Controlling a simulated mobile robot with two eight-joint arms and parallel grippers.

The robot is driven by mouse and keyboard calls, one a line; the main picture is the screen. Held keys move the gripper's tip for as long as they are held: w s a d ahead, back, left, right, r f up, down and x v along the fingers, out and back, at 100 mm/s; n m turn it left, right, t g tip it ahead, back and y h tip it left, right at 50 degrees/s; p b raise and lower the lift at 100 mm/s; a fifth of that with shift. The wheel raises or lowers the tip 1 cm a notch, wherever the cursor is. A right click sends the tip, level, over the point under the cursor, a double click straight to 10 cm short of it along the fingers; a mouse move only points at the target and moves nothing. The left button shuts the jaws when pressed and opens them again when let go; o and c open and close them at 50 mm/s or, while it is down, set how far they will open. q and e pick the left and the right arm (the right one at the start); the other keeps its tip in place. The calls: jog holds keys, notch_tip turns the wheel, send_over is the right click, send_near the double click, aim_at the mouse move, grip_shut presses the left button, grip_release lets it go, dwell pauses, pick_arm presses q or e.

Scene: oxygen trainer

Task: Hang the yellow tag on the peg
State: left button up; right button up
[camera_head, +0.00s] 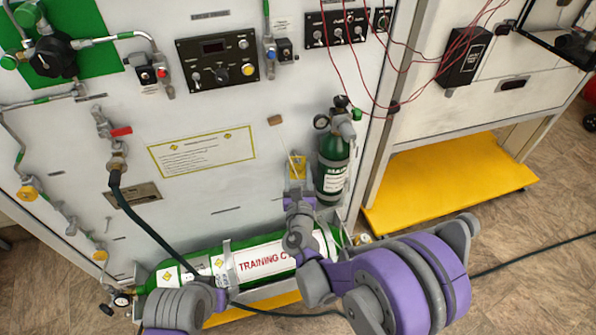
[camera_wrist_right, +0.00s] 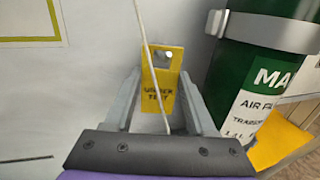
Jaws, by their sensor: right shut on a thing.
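The yellow tag (camera_head: 297,166) is upright against the white panel, left of the small green cylinder. In the right wrist view the tag (camera_wrist_right: 163,76) reads "UNDER TEST". My right gripper (camera_head: 296,188) is shut on the tag, its two fingers (camera_wrist_right: 166,98) at the tag's sides. A round metal end, seemingly the peg (camera_wrist_right: 166,56), shows at the hole near the tag's top. I cannot tell how far the tag sits on it. A thin pale cord (camera_wrist_right: 146,45) passes in front of the tag.
The small green cylinder (camera_head: 334,162) with its gauge stands close to the right of the tag. A large green training cylinder (camera_head: 205,262) lies below, under my right arm. A dark hose (camera_head: 155,235) hangs at the left. Red wires hang at the upper right.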

dwell(0.4)
jog(key=o, duration=1.4)
jog(key=s+b, duration=0.2)
jog(key=s, duration=0.9)
jog(key=s+d+r+m+g+h+p, duration=0.2)
jog(key=d+m+g+h, duration=0.15)
jog(key=d+m, duration=0.65)
jog(key=s+d+r+m+g+h+p, duration=0.1)
jog(key=s+d+m+g+h+p, duration=0.2)
jog(key=d+m, duration=0.7)
jog(key=s+a+m+g+y+p, duration=0.1)
jog(key=s+m+g+y, duration=0.4)
jog(key=s+m, duration=0.9)
jog(key=shift+s+a+r+m+g+p, duration=0.15)
jog(key=shift+s+r+m+g+p, duration=0.25)
jog(key=shift+m+g+p, duration=0.65)
